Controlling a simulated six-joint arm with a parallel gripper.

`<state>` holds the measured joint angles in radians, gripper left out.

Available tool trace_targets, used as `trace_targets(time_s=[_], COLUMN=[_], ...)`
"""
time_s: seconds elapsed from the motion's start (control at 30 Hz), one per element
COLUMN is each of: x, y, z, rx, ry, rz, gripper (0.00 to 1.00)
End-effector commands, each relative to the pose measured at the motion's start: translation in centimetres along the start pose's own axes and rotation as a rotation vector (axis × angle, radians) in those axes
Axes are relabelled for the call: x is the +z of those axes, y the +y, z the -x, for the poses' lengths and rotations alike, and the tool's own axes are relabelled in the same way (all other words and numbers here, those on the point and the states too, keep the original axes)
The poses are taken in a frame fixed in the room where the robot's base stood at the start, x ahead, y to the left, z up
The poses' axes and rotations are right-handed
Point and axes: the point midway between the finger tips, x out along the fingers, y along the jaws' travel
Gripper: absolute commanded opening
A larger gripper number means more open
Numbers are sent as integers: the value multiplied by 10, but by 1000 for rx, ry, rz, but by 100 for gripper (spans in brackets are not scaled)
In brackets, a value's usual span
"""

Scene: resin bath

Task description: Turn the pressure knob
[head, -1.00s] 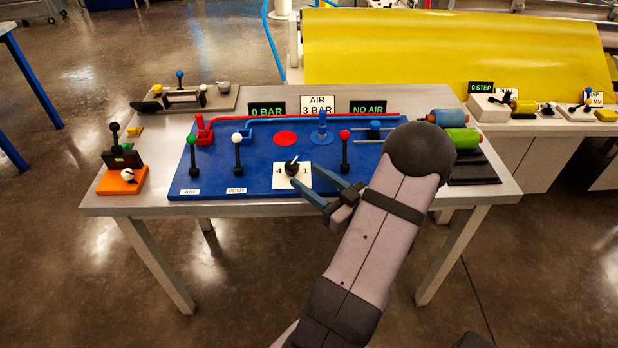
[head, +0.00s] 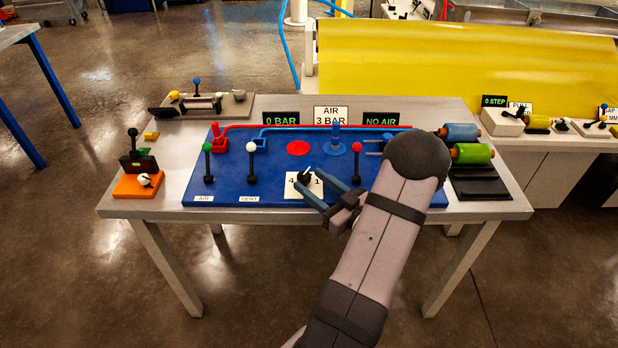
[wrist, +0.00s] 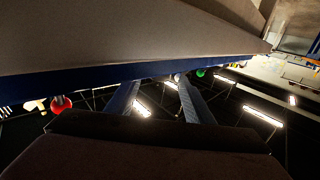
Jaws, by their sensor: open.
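The pressure knob (head: 305,178) is black with a white pointer aimed up and to the right. It sits on a white plate (head: 290,190) marked with a 4 and a 1, at the front of the blue panel. My gripper (head: 306,179) is open, with one finger on each side of the knob in the head view. I cannot tell if either finger touches it. In the wrist view my gripper (wrist: 158,82) shows two spread fingers below the blue panel edge; the knob is not clear there.
Levers with red (head: 356,147), white (head: 251,146) and green (head: 208,147) balls stand near the knob. Displays behind read 0 BAR (head: 281,118) and NO AIR (head: 382,118). An orange block (head: 138,186) is at the table's left; spools (head: 472,153) are at the right.

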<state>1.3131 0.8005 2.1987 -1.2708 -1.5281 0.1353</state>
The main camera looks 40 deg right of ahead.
Motion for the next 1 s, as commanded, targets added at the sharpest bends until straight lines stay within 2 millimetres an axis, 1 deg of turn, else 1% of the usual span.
trace_targets(time_s=[0.03,0.2,0.53,0.57,0.6,0.67,0.7,0.73,0.87,1.0], x=[-1,0,0,0,0,0,0,0,0,0], y=[-1,0,0,0,0,0,0,0,0,2], z=[-6,-18,-20,-20,-20,-20,-20,-20,-20,-21], rx=[-4,-1,1,1,1,1,1,0,-5,-57], ry=[0,0,0,0,0,0,0,0,1,6], rz=[0,0,-1,-1,-1,-1,-1,-1,0,2], gripper=[47,47,47,43,33,19,9,6,6,6])
